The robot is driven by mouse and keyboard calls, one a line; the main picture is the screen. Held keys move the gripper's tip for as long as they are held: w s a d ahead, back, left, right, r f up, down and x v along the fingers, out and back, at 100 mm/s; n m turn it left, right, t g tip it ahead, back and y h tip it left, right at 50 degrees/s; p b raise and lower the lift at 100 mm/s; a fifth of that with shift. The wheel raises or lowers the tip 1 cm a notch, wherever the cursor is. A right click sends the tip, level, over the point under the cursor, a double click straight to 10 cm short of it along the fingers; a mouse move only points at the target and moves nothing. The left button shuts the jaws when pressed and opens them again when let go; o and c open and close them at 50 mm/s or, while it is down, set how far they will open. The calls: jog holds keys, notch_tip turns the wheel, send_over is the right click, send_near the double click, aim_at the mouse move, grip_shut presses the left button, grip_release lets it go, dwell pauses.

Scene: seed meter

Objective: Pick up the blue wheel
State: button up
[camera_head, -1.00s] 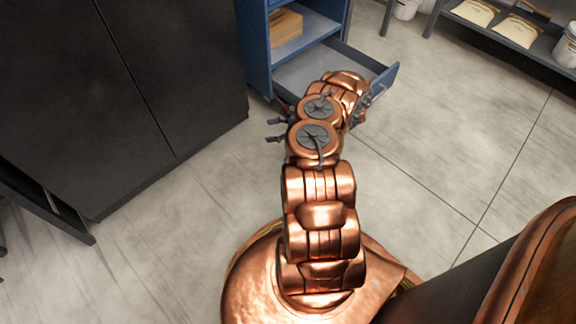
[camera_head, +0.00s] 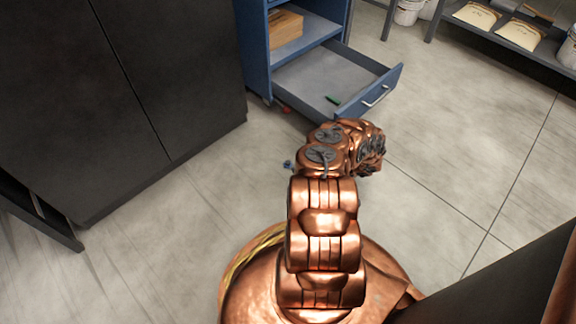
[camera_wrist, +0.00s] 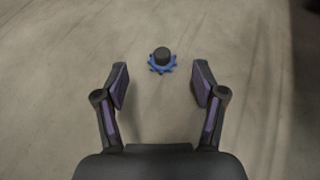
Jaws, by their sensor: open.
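The blue wheel (camera_wrist: 154,69) lies on the floor in the wrist view, with a toothed blue rim and a dark round hub on top. In the head view a small bluish thing on the floor (camera_head: 288,164), just left of my arm, looks like the same wheel. My gripper (camera_wrist: 161,78) is open and empty. In the wrist view the wheel sits between the line of the two fingers, slightly beyond their tips and apart from them. In the head view my arm hides the gripper.
A blue cabinet (camera_head: 257,50) has its lower drawer (camera_head: 392,80) pulled out, with a small green thing (camera_head: 333,100) inside. A red thing (camera_head: 286,109) lies on the floor by the drawer. A dark cabinet (camera_head: 120,90) stands left. A shelf (camera_head: 520,35) stands at the back right.

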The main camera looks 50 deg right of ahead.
aim_at(288, 162)
jog(key=b+x, duration=0.2)
jog(key=x, duration=0.2)
jog(key=shift+w+d+f, duration=0.1)
jog(key=shift+w+f, duration=0.05)
jog(key=shift+w, duration=0.2)
jog(key=shift+c, duration=0.4)
jog(key=c, duration=0.8)
